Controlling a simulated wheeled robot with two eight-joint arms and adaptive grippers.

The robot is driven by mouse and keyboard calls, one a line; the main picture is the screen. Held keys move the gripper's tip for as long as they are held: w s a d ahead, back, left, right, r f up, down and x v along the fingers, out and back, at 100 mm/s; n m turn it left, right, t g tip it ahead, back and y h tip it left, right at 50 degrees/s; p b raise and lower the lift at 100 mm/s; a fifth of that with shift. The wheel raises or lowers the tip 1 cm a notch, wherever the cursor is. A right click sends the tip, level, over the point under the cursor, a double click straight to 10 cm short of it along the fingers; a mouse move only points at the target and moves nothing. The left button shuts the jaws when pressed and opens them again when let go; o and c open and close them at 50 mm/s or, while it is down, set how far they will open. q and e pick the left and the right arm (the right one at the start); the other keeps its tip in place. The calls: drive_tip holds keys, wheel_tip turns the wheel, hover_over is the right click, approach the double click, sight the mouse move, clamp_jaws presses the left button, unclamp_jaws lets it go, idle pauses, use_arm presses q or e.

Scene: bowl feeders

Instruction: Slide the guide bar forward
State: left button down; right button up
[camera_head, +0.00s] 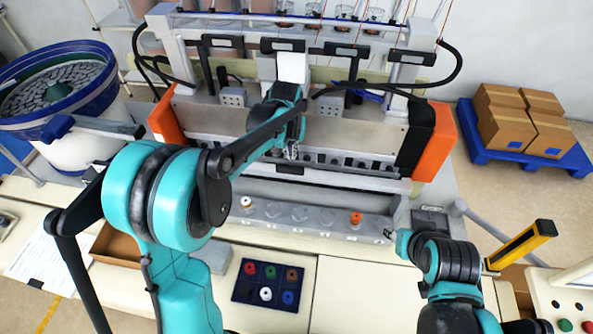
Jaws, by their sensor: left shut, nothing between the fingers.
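The machine (300,122) stands across the table with orange and black end caps. A long grey bar with a row of dark holes (340,160) runs along its front; I take this as the guide bar, though I cannot be sure. My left gripper (291,152) is shut and empty, over the middle of the machine's front close to this bar. Whether it touches the bar is unclear, and my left arm hides part of the machine. My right gripper (390,234) is small and partly hidden, beside the right end of the grey tray; its jaws cannot be made out.
The grey tray (320,216) in front has round recesses, with a white and an orange spool in it. A dark tray (268,285) holds several coloured spools. A bowl feeder (60,95) stands at the left. Boxes on a blue pallet (530,150) stand at the right.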

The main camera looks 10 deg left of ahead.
use_arm(q)
drive_tip(key=shift+f+b, duration=1.8)
drive_tip(key=shift+f, duration=0.7)
drive_tip(key=shift+s, duration=0.15)
drive_tip(key=shift+r, duration=0.1)
drive_tip(key=shift+s, duration=0.15)
